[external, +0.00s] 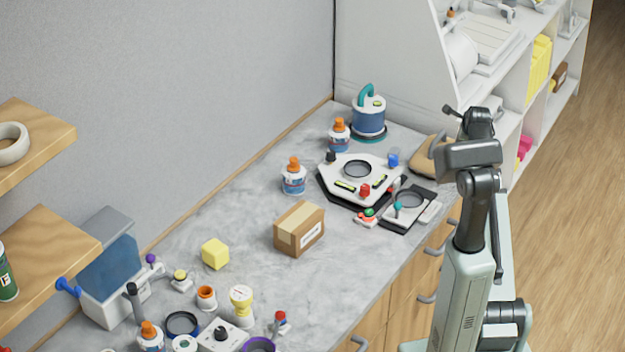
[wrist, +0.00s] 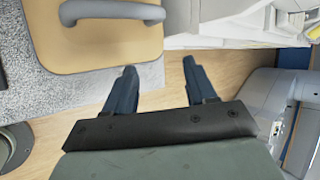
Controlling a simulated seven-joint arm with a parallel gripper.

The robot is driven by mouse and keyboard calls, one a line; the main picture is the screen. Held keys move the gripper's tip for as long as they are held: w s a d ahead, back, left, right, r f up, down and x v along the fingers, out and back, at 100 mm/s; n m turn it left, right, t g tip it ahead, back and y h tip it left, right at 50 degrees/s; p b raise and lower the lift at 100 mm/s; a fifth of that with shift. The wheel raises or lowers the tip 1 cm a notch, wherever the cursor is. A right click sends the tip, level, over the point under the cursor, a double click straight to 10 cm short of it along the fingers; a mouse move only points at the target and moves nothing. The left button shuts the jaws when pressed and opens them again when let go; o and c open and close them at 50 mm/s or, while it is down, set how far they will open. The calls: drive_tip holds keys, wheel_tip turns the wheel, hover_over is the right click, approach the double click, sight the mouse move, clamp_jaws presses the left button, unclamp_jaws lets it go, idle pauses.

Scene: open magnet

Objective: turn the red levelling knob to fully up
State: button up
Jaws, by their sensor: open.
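The red levelling knob (external: 365,189) stands at the front edge of a white levelling plate (external: 340,170) with a dark base, towards the far end of the worktop. A black knob (external: 331,156) and a blue knob (external: 393,160) stand at its other corners. The plate has a round dark opening and yellow-green level vials. I cannot read the red knob's setting. My gripper (wrist: 158,88) is open and empty in the wrist view, its two dark fingers apart over the floor beside the worktop. In the external view my arm is right of the plate, clear of the knob.
A dark tray with a ring (external: 409,199) and a small red-and-green item (external: 367,217) sit close to the plate. A cardboard box (external: 299,229), orange-capped bottles (external: 293,177) and a blue canister (external: 368,116) stand around. Drawer handles (external: 427,298) project from the worktop's front.

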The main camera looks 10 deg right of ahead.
drive_tip(key=s+a+r+g+y, duration=0.2)
drive_tip(key=s+a, duration=0.1)
drive_tip(key=a, duration=0.6)
drive_tip(key=s+a+r+g+y, duration=0.15)
drive_tip(key=s+a, duration=0.25)
drive_tip(key=a, duration=0.6)
drive_tip(key=g+y, duration=0.2)
drive_tip(key=g, duration=0.1)
approach(366, 186)
drive_tip(key=shift+n+h, duration=0.25)
drive_tip(key=shift+n, duration=0.05)
drive_tip(key=x, duration=0.9)
drive_tip(key=shift+a, duration=0.25)
clamp_jaws()
drive_tip(key=shift+n, duration=0.3)
